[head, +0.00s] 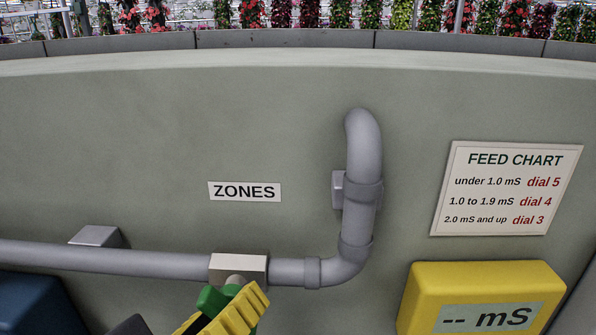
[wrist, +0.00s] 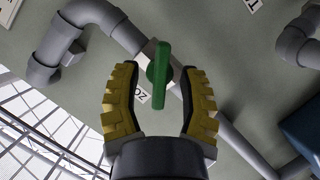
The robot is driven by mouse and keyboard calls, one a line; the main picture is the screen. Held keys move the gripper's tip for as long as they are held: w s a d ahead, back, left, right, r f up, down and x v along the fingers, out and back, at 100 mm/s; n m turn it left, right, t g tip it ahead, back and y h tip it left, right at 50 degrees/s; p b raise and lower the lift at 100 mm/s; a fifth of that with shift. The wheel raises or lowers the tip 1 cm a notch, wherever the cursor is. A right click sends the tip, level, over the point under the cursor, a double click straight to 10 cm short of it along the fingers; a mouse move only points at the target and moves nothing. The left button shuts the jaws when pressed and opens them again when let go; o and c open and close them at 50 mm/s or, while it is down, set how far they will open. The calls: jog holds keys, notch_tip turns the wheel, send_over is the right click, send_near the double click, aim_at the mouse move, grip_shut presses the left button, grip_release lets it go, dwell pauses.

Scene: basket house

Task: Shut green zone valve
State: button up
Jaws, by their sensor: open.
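The green valve handle (wrist: 159,72) is on a pale valve block (head: 240,264) set in the grey pipe along the wall. In the wrist view its long side runs nearly up and down, oblique to the pipe. My gripper (wrist: 160,68) has yellow ridged fingers, spread open with one on each side of the handle. Gaps show between the handle and both fingers. In the head view the gripper is at the bottom edge and hides part of the green handle (head: 211,299).
The grey pipe (head: 110,260) runs along the wall and bends upward right of the valve. A ZONES sign (head: 244,191) and a feed chart (head: 507,188) are on the wall. A yellow mS meter (head: 484,285) is lower right, a dark blue object (head: 35,305) lower left.

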grip_shut()
jog(key=shift+d+m+y, duration=0.1)
jog(key=shift+m+y, duration=0.3)
jog(key=shift+m, duration=0.2)
grip_release()
